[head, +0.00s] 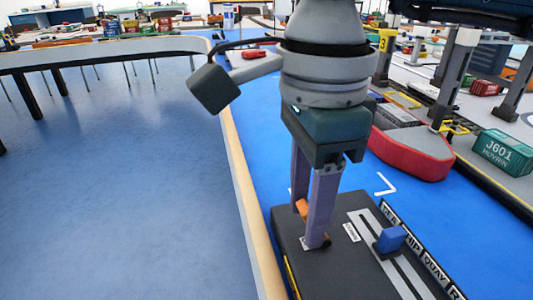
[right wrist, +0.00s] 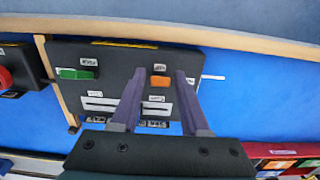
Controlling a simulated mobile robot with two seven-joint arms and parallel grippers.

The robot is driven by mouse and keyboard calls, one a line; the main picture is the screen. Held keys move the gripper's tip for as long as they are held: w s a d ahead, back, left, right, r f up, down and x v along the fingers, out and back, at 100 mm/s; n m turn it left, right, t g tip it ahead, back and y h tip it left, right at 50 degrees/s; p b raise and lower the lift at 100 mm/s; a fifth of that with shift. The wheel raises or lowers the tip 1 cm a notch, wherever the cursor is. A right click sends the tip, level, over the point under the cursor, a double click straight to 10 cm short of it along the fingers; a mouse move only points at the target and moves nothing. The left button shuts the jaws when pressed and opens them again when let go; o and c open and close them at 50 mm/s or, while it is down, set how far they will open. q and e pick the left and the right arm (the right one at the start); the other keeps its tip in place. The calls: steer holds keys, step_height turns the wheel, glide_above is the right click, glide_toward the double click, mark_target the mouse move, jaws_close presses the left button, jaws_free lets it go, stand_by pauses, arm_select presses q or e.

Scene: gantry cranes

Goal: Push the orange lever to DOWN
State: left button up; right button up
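The orange lever (right wrist: 159,81) sits on a black control box (right wrist: 112,57), with a small white label above it and another below it. In the right wrist view it lies between the two fingers of my right gripper (right wrist: 160,76), with a gap on each side. In the head view the orange lever (head: 302,208) is partly hidden by the purple fingers. My right gripper (head: 308,222) is open and points down at the box; I cannot tell whether its tips touch the panel. The label words are too small to read. My left gripper is not in view.
A blue handle (head: 390,238) stands in a grey slotted plate on the same box. A green lever (right wrist: 76,74) is beside the orange one. A red-hulled model ship (head: 412,155) and a green container (head: 503,151) lie beyond. The blue surface has a pale wooden edge (head: 245,195).

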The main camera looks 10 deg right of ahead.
jaws_close()
